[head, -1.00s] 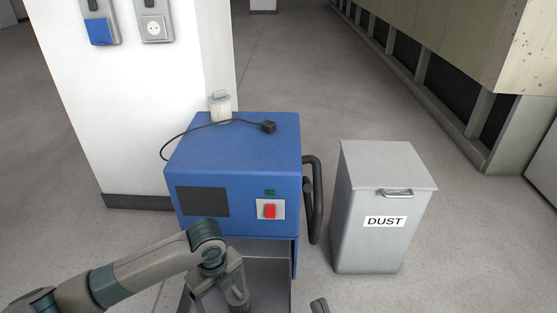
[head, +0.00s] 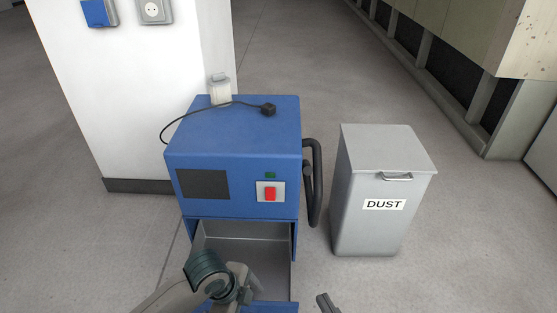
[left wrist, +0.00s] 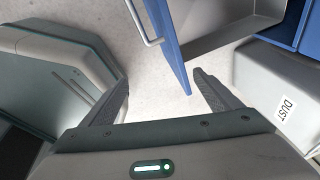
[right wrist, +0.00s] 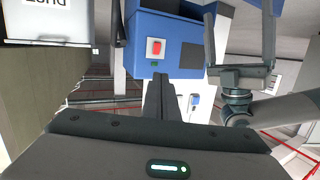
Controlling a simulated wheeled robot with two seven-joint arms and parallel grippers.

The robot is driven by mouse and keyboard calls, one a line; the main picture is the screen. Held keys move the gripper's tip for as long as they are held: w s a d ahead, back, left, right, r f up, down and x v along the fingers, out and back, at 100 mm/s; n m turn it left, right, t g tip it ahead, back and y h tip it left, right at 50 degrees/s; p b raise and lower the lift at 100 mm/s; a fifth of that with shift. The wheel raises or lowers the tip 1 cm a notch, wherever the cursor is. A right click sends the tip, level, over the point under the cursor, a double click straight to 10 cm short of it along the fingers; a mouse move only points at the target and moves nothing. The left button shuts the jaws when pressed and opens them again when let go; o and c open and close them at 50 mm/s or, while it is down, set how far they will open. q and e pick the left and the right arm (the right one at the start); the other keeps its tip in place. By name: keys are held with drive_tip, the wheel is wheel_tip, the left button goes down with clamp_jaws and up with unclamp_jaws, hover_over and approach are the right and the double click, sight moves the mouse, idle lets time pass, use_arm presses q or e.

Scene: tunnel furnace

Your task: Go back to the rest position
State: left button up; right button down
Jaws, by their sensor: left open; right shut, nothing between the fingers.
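My left arm reaches in from the bottom left of the head view, its wrist in front of the open lower compartment (head: 262,250) of the blue machine (head: 235,145). My left gripper (left wrist: 161,80) is open and empty in the left wrist view. A blue panel edge with a handle (left wrist: 148,22) shows just beyond its fingers. My right gripper (head: 326,303) shows at the bottom edge of the head view, right of the machine. In the right wrist view its fingers (right wrist: 158,82) are shut with nothing between them, and my left gripper (right wrist: 240,45) shows at upper right.
A grey dust bin (head: 383,225) stands right of the machine, lid closed. A black hose handle (head: 316,190) sticks out from the machine's right side. A plug with cable (head: 268,109) and a white jar (head: 220,92) sit on top. A white pillar (head: 130,110) stands behind left.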

use_arm(q)
drive_tip(key=s+a+f+n+t+y, duration=0.2)
drive_tip(key=s+a+f+n+y, duration=0.1)
drive_tip(key=s+a+n, duration=1.4)
use_arm(e)
drive_tip(key=s+d+f+m+g+h, duration=0.1)
drive_tip(key=s+d+f+g+h, duration=0.4)
drive_tip(key=s+d+f+g, duration=0.9)
use_arm(q)
drive_tip(key=d+f+t+p, duration=0.1)
drive_tip(key=f+p, duration=0.4)
drive_tip(key=p, duration=0.7)
drive_tip(key=w+d+f+n+t+h+p, duration=0.1)
drive_tip(key=d+f+p, duration=0.3)
drive_tip(key=p, duration=0.7)
drive_tip(key=shift+w+f+n+p, duration=0.15)
drive_tip(key=shift+f+n+p, duration=0.15)
drive_tip(key=shift+f+p, duration=0.1)
use_arm(e)
drive_tip(key=w+a+f+t, duration=0.1)
drive_tip(key=a+f+t, duration=0.1)
drive_tip(key=f, duration=0.3)
drive_tip(key=w+a+f+t, duration=0.2)
drive_tip(key=a+f, duration=0.1)
drive_tip(key=f, duration=0.3)
drive_tip(key=shift+w+f+y, duration=0.3)
drive_tip(key=shift+y, duration=0.1)
use_arm(q)
drive_tip(key=shift+d, duration=0.1)
